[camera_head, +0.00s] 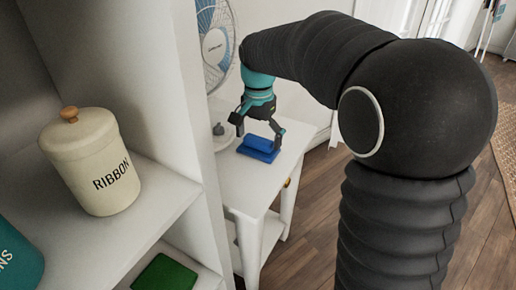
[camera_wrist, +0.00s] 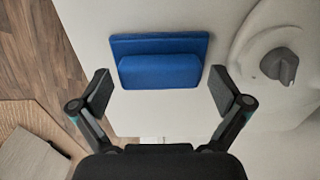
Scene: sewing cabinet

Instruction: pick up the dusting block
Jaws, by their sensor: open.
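The dusting block (camera_head: 260,146) is a blue block with a raised grip on a flat, wider base. It lies on a small white table (camera_head: 243,184) in the head view. In the wrist view the dusting block (camera_wrist: 160,62) is at the upper middle. My gripper (camera_head: 257,128) is above the block, pointing down, with its fingers spread. In the wrist view my gripper (camera_wrist: 165,92) is open and empty. Its fingertips are left and right of the block, with a gap on each side. I cannot tell the exact height between fingertips and block.
A fan (camera_head: 215,45) stands behind the block; its grey base with a dark knob (camera_wrist: 280,66) is close on the right in the wrist view. A white cabinet with a cream RIBBON jar (camera_head: 92,165) and a green item (camera_head: 165,273) stands left. Wooden floor (camera_head: 318,222) lies beyond the table edge.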

